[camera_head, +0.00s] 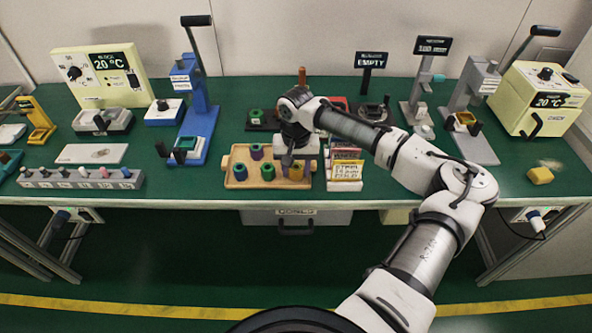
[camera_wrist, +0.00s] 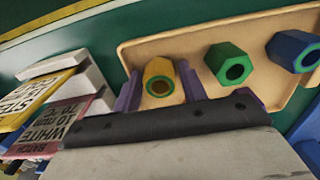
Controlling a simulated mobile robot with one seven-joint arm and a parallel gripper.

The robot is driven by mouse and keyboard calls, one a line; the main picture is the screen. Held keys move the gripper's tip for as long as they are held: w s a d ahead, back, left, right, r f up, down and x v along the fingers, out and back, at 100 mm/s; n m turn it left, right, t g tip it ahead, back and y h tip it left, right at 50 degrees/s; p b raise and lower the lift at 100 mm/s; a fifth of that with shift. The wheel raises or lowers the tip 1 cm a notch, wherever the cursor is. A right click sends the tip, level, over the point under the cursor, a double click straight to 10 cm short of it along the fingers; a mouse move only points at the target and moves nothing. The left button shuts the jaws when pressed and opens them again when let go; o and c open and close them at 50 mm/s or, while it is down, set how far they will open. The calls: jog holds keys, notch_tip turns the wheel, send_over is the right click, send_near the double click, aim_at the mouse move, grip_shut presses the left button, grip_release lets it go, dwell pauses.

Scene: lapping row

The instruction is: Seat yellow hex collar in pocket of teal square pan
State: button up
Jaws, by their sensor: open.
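The yellow hex collar (camera_head: 296,172) stands at the right end of a wooden tray (camera_head: 230,184). In the wrist view the collar (camera_wrist: 160,78) shows a green-rimmed bore and lies between two purple fingers. My gripper (camera_wrist: 160,84) is open, with a finger on either side of the collar; whether they touch it I cannot tell. In the head view my gripper (camera_head: 291,162) is over the tray's right end, and the wrist partly hides what is behind it. A teal piece (camera_head: 9,160) cut by the left edge may be the teal square pan; its pocket is not clear.
Blue and green collars (camera_head: 267,172) stand beside the yellow one in the tray. Sign cards (camera_head: 346,170) stand close to its right. A grey numbered rack (camera_head: 80,179) and blue press (camera_head: 200,120) are to the left. Some green tabletop between rack and tray is clear.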

jog(key=shift+c, duration=0.4)
jog(key=c, duration=0.8)
jog(key=shift+o, duration=0.2)
jog(key=shift+r, duration=0.1)
